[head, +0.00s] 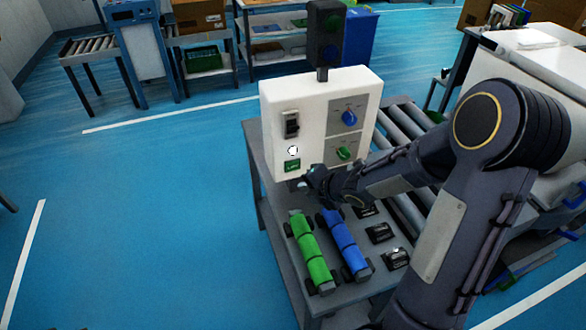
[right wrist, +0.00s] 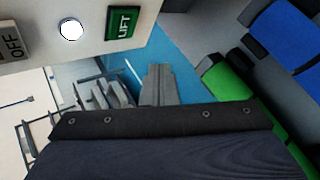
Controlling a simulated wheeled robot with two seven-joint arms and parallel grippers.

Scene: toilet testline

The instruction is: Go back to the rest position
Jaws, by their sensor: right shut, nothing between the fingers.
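My right arm comes in from the right in the head view, and its gripper (head: 304,186) is small and partly blurred there. The gripper is shut and empty, just in front of the lower left of a white control box (head: 320,88). It is close below the green LIFT label (head: 292,166) and the white round button (head: 292,151). I cannot tell whether it touches the box. The right wrist view shows the LIFT label (right wrist: 122,22) and the white button (right wrist: 71,29) close by. My left gripper is not in view.
A green roller-like part (head: 314,254) and a blue one (head: 345,243) lie on the grey table below my right gripper. Several small black items lie beside them. A signal light (head: 326,35) stands behind the box. Blue floor (head: 160,200) at left is open.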

